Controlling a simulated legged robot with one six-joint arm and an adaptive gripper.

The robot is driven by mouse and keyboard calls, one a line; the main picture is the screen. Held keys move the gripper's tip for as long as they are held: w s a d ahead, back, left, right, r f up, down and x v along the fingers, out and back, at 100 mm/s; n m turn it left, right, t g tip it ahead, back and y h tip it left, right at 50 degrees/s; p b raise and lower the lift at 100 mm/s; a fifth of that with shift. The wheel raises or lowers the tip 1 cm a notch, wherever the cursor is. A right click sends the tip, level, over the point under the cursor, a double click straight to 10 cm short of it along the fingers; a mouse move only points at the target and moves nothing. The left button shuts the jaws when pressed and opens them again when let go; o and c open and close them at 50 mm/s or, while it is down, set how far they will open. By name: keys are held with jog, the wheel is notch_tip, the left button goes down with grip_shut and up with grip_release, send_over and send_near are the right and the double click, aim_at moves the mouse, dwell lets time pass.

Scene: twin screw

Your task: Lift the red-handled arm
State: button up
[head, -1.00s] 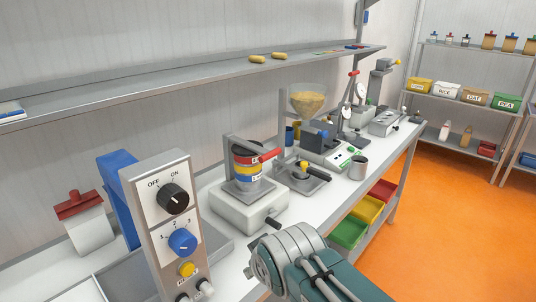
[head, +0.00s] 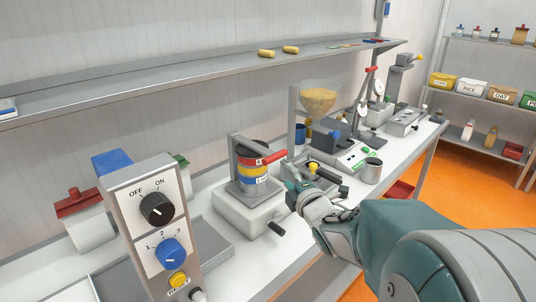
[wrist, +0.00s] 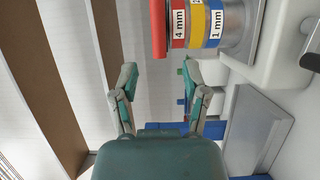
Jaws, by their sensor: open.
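The red-handled arm (head: 274,156) lies across the top of a stack of red, yellow and blue sieve rings (head: 251,172), in a grey frame on a white base. Its red handle sticks out toward the right. In the wrist view the red handle (wrist: 159,28) is upright in the picture, beside rings marked 4 mm and 1 mm. My gripper (wrist: 158,75) is open and empty, its fingertips apart, with the handle ahead of the gap between them. In the head view my gripper (head: 312,188) is just right of the sieve stack.
A control panel with knobs (head: 158,230) stands at front left. A hopper (head: 320,98), a metal cup (head: 371,171) and a second red-tipped lever (head: 372,69) are farther along the bench. A shelf (head: 200,86) runs above.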

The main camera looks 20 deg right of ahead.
aim_at(271, 154)
jog(key=w, duration=0.9)
jog(key=shift+w+a, duration=0.2)
jog(key=shift+a, duration=0.1)
jog(key=shift+w+d, duration=0.1)
jog(key=shift+w, duration=0.55)
jog(key=shift+a, duration=0.2)
grip_shut()
